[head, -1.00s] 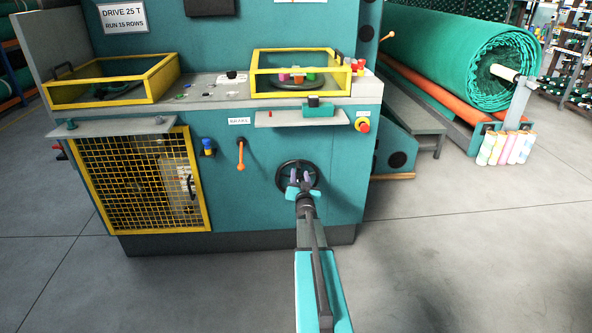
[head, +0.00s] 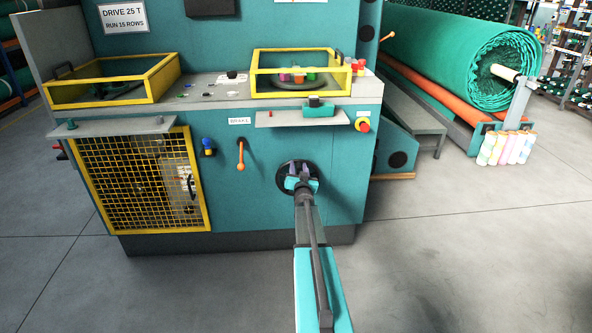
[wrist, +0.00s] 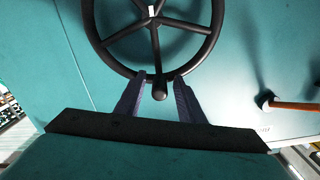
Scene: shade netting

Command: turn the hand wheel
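The black hand wheel (head: 284,185) sits on the teal front of the machine, partly hidden behind my gripper (head: 300,170) in the head view. In the wrist view the spoked wheel (wrist: 213,35) fills the top middle, with its hub near the top edge. A dark knob-like handle (wrist: 160,92) sticks out from the rim. My gripper (wrist: 161,78) is open, with one finger on each side of the handle and a visible gap to each. The fingertips are at the rim in the picture; whether they touch it I cannot tell.
An orange-handled brake lever (head: 240,157) and a blue knob (head: 208,146) are left of the wheel. A grey shelf (head: 290,119) juts out above it, beside a red emergency button (head: 362,125). A yellow mesh guard (head: 140,185) is at left. The floor in front is clear.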

